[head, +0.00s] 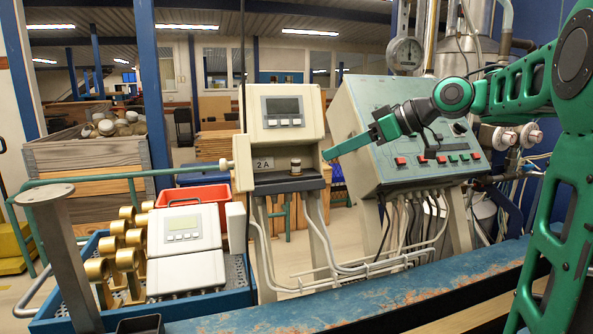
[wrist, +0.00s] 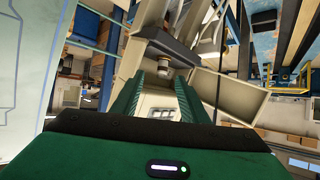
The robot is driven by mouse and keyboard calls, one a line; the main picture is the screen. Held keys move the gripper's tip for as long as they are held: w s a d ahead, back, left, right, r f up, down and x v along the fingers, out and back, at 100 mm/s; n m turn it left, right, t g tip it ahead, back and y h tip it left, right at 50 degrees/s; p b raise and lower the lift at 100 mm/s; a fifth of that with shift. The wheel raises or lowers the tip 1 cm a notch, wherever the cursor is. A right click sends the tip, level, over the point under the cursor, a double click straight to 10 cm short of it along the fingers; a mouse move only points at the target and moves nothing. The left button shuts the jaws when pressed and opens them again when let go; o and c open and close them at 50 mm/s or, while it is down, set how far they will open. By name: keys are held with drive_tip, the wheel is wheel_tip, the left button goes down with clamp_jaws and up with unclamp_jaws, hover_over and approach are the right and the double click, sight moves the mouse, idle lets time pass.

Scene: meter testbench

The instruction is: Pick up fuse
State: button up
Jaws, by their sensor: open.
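The fuse (head: 295,166) is a small pale cylinder with a brownish band. It stands upright on the dark ledge of the cream meter housing's lower bay, right of a "2A" label. My gripper (head: 327,154) is to the right of that bay, pointing left toward it, apart from the fuse. In the wrist view the fuse (wrist: 161,66) shows beyond the two green fingers of my gripper (wrist: 160,76). The fingers are spread with nothing between them.
A sloped control panel (head: 385,122) with red and green buttons stands close on the right, under my arm. At the lower left, a blue tray (head: 215,302) holds a white meter (head: 183,240) and brass fittings (head: 130,259).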

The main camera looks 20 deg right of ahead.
sight(302, 173)
drive_tip(key=x, duration=0.5)
drive_tip(key=shift+w+a+r, duration=0.15)
drive_tip(key=shift+w+a, duration=0.1)
drive_tip(key=shift+a, duration=0.2)
drive_tip(key=shift+a+r+x, duration=0.15)
drive_tip(key=shift+x, duration=1.05)
drive_tip(key=shift+a+r+x, duration=0.1)
drive_tip(key=shift+r+x, duration=0.05)
drive_tip(key=shift+x, duration=1.1)
clamp_jaws()
